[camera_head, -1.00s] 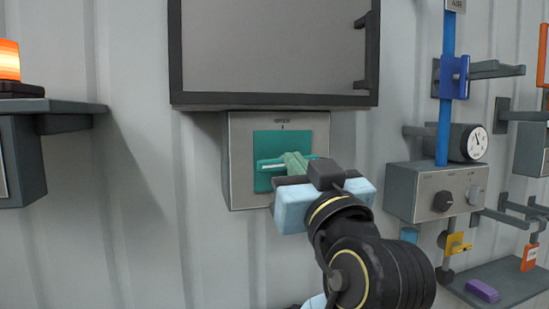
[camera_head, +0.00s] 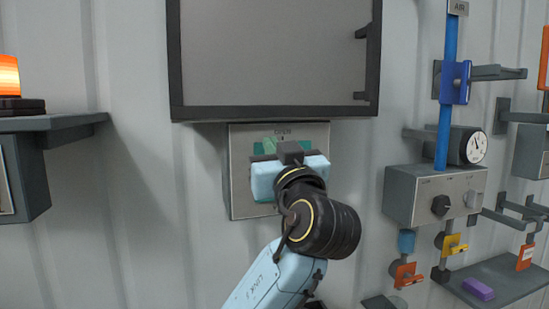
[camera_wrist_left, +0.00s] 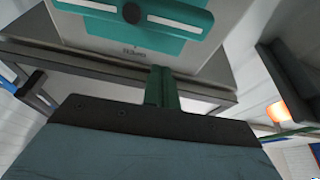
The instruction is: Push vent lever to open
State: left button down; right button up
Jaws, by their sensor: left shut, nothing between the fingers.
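The vent lever (camera_wrist_left: 190,15) is a teal bar with a dark round pivot and white stripes, nearly level across the top of the left wrist view. In the head view my gripper hides it; only bits of its teal plate (camera_head: 312,147) show on the grey metal box (camera_head: 240,200), below the "OPEN" label. My left gripper (camera_head: 269,146) is in front of this plate's upper part. Its green fingers (camera_wrist_left: 161,85) are shut together and empty. In the wrist view their tips look apart from the bar, near the label; contact cannot be told. My right gripper is not in view.
A dark-framed panel (camera_head: 275,112) hangs just above the box. A shelf with an orange lamp (camera_head: 8,76) juts out at left. At right are a blue pipe (camera_head: 446,100), a gauge (camera_head: 473,147), a knob box (camera_head: 405,205) and hooks. The wall between is bare.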

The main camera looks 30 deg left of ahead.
pick_arm(q)
jog(key=shift+d+f+p, duration=0.1)
jog(key=shift+f+p, duration=0.25)
jog(key=shift+f, duration=1.7)
